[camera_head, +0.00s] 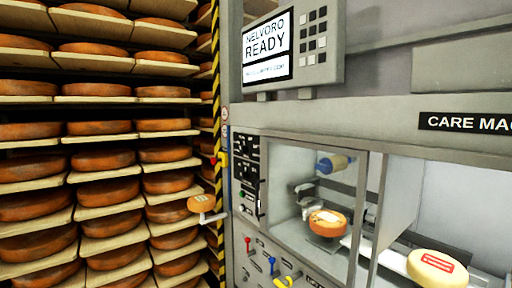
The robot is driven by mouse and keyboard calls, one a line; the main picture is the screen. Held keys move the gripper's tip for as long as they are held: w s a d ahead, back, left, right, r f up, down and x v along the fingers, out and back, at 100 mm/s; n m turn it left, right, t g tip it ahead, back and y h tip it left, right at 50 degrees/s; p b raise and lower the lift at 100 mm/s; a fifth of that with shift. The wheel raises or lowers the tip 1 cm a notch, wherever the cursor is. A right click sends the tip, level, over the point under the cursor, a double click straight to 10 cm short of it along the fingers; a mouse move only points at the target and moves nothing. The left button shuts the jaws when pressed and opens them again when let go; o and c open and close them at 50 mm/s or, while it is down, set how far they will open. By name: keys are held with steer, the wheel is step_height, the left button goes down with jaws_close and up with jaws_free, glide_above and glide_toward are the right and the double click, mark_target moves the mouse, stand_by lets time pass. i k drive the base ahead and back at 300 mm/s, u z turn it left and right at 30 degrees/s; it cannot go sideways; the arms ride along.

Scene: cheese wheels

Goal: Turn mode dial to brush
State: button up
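The care machine (330,128) fills the right half of the head view. On its front left is a narrow control panel with small black plates (247,172) carrying knobs and white markings. The mode dial seems to be among these, but the labels are too small to read, so I cannot tell which knob it is or where it points. A screen (266,47) above reads "NELVORO READY", with a smaller, unreadable line below. My gripper is not in this view.
Shelves of orange cheese wheels (102,159) stand left, beside a yellow-black striped post (216,90). One wheel (201,203) sits out by the machine's left edge. Behind the window are a labelled wheel (327,223) and a blue roller (334,164). Coloured levers (271,264) sit below; a pale wheel (436,268) lies right.

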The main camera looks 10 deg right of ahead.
mark_target(242, 148)
steer(key=u, duration=0.25)
steer(key=i, duration=1.25)
steer(key=u, duration=0.6)
